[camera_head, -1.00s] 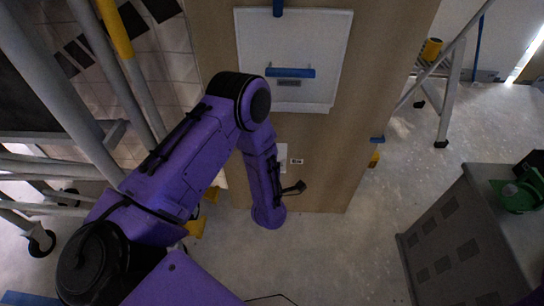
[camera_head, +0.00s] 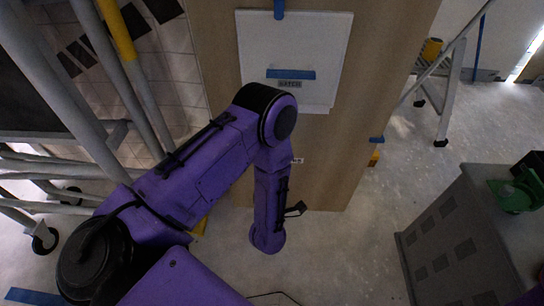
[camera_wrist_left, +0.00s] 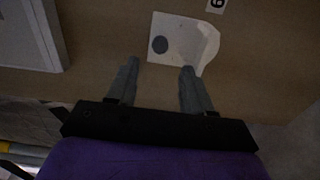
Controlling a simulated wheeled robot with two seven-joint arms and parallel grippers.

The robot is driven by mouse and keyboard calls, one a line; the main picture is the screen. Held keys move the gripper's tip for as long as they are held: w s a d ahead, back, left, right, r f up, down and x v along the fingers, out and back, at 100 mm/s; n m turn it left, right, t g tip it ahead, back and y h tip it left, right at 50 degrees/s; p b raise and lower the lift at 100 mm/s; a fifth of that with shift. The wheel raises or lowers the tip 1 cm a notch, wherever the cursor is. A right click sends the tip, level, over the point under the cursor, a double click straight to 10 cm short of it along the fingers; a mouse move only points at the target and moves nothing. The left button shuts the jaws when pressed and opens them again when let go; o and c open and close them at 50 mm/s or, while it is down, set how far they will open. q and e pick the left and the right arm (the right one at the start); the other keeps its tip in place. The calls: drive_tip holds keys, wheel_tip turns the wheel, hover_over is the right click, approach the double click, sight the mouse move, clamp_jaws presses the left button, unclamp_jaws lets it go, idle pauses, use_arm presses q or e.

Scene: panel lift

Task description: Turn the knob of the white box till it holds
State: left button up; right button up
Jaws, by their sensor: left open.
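The white box (camera_wrist_left: 183,53) is on the tan board in the left wrist view, just beyond my fingertips. A dark round disc (camera_wrist_left: 160,45), which looks like its knob, is on its left part. My left gripper (camera_wrist_left: 159,68) is open and empty, its two fingers pointing at the box. The disc lies roughly in line with the gap between the fingertips, and I see no contact. In the head view my left arm covers the box, and the gripper's fingers are hidden below the wrist.
A white panel (camera_head: 312,45) with a blue bar and a small label is on the tan board (camera_head: 375,70). Metal poles (camera_head: 60,90) stand at left. A grey cabinet (camera_head: 450,240) stands at right. The floor between board and cabinet is clear.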

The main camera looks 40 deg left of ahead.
use_arm(q)
drive_tip(key=v, duration=0.4)
idle(0.3)
